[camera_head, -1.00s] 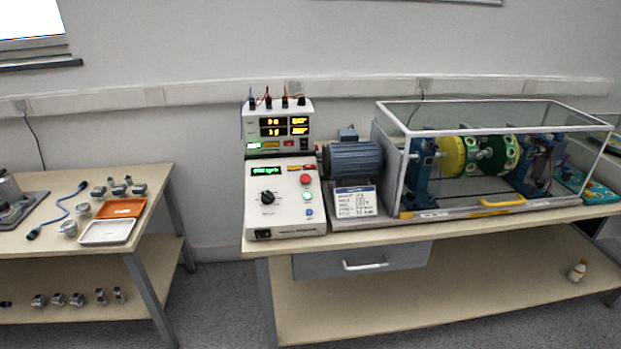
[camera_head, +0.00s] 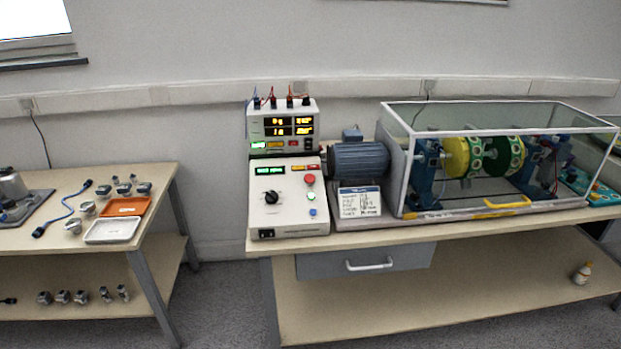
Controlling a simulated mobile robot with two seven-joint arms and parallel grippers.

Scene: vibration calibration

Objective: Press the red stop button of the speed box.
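The speed box (camera_head: 285,220) is a white sloped box at the left end of the right-hand table. Its red stop button (camera_head: 310,179) sits at the upper right of the panel, above a green button (camera_head: 311,196) and a blue one (camera_head: 313,212). A black knob (camera_head: 271,197) is to the left, and a small green display (camera_head: 269,170) is lit along the top. Nothing covers the red button. Neither of my grippers is in view.
A meter unit (camera_head: 283,127) with lit displays stands behind the box. A blue motor (camera_head: 358,160) and a clear-walled enclosure (camera_head: 450,195) with yellow and green discs are to the right. A left table (camera_head: 160,190) holds trays and sensors, with floor (camera_head: 221,300) between the tables.

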